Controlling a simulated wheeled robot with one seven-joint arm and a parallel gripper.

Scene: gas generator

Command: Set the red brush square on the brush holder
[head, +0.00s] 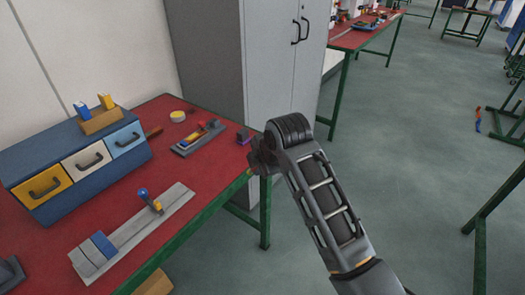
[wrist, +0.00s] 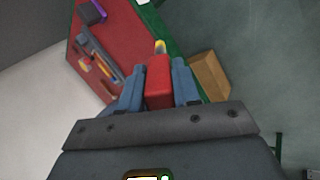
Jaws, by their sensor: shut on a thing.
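The brush is hidden in the head view. No part is clearly marked as the brush holder. A grey base (head: 197,140) with red, yellow and blue parts lies on the red table, left of my gripper; it also shows in the wrist view (wrist: 104,66). A wooden block (head: 101,122) with blue and yellow pieces stands on the blue drawer box.
The blue drawer box (head: 50,160) stands at the table's left back. A grey plate (head: 150,223) with blue blocks and a blue knob lies in front. A grey cabinet (head: 270,65) stands behind. Bare red table (head: 205,185) lies between.

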